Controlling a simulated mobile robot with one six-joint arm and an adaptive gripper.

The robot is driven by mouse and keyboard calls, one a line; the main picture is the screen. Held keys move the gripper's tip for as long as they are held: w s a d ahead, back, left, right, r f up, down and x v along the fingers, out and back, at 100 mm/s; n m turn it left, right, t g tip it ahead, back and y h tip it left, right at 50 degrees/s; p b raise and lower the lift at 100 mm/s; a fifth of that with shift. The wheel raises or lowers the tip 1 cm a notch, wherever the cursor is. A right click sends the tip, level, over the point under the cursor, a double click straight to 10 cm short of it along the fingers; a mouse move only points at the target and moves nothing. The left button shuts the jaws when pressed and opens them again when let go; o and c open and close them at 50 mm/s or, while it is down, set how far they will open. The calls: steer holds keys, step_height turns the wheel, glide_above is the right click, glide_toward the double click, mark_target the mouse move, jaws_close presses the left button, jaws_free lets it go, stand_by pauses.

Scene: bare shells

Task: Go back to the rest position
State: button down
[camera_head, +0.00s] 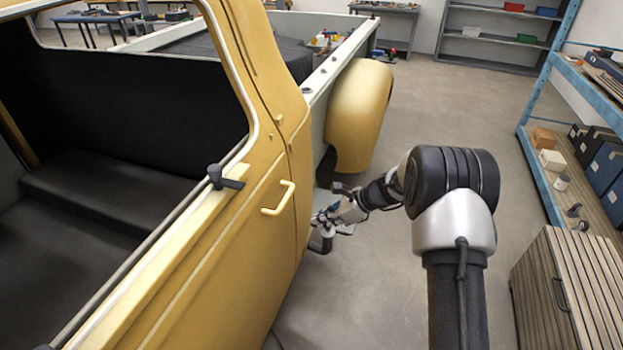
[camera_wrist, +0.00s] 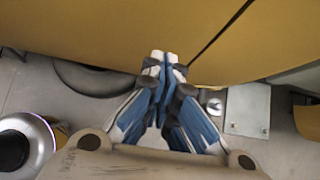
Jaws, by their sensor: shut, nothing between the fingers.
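My gripper (camera_head: 322,224) is at the end of my arm, low beside the yellow truck (camera_head: 225,255), just right of its closed door. In the wrist view the gripper's blue and grey fingers (camera_wrist: 163,62) are together, with nothing between them. The fingertips point at the yellow body panel (camera_wrist: 110,30), near a dark seam. I cannot tell whether they touch it. The door's yellow handle (camera_head: 279,198) is to the left of my gripper and above it in the head view.
A blue shelf rack (camera_head: 536,150) with boxes stands at right. A slatted wooden crate (camera_head: 565,290) is at lower right. The rear fender (camera_head: 358,110) bulges out beyond my gripper. Grey floor (camera_head: 440,110) is clear between truck and rack. Workbenches stand at the back.

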steer(key=s+d+r+n+h+b, duration=0.2)
steer(key=s+r+n+h, duration=0.2)
steer(key=s+r+n, duration=1.15)
steer(key=s+d+r+n+h, duration=0.1)
steer(key=s+d+r+n, duration=0.1)
steer(key=s, duration=0.6)
steer(key=s+d+r+n+t+h, duration=0.1)
steer(key=s+d+n+h, duration=0.1)
steer(key=s, duration=0.6)
steer(key=s+d+r+n+h+b, duration=0.1)
steer(key=s+d+r+n, duration=0.1)
steer(key=s, duration=0.6)
steer(key=shift+s+d+r+t+h, duration=0.3)
steer(key=shift+s+d+r, duration=0.05)
steer(key=shift+d, duration=0.25)
steer(key=shift+n, duration=0.25)
